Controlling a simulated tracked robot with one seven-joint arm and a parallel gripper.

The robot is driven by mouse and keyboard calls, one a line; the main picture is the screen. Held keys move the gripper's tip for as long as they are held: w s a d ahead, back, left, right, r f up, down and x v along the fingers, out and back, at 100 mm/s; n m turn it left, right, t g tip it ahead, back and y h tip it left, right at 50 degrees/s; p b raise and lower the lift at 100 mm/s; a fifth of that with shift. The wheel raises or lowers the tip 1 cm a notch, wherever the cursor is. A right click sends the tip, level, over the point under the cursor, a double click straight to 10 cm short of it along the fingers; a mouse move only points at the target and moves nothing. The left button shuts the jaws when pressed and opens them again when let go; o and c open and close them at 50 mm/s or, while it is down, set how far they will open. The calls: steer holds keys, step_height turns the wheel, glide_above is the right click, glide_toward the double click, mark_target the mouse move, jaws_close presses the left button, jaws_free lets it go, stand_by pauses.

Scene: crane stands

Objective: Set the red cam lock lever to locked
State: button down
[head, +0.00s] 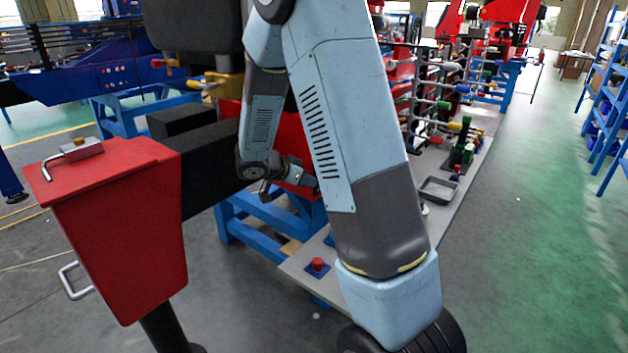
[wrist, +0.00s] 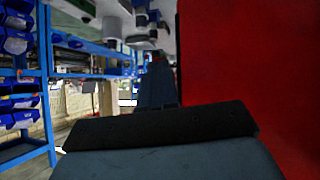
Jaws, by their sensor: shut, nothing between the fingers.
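I cannot clearly pick out the red cam lock lever in either view. A small red and yellow handle (head: 166,63) shows in the head view at the upper left, beside a dark block, but I cannot tell if it is the lever. My gripper (head: 300,177) is small and partly lost against a red body behind my forearm in the head view. In the wrist view my gripper (wrist: 157,78) points away, shut and empty, close beside a large plain red surface (wrist: 245,70) on the right. I cannot tell whether it touches that surface.
A red box-shaped post (head: 125,225) with a metal crank on top stands at the front left. A grey bench (head: 440,180) with a red button (head: 317,264) and several fittings runs to the right. Blue shelves (head: 608,95) stand far right. The green floor between is clear.

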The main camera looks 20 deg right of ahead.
steer(key=s+a+r, duration=0.2)
steer(key=s+a, duration=0.1)
steer(key=a, duration=0.7)
steer(key=s+d+r+m+y, duration=0.2)
steer(key=d+r+m+y, duration=0.7)
steer(key=m, duration=0.6)
steer(key=w+d+f+h, duration=0.1)
steer(key=w+d+f, duration=0.3)
steer(key=f, duration=0.5)
steer(key=shift+w+d+f, duration=0.2)
steer(key=shift+d, duration=0.25)
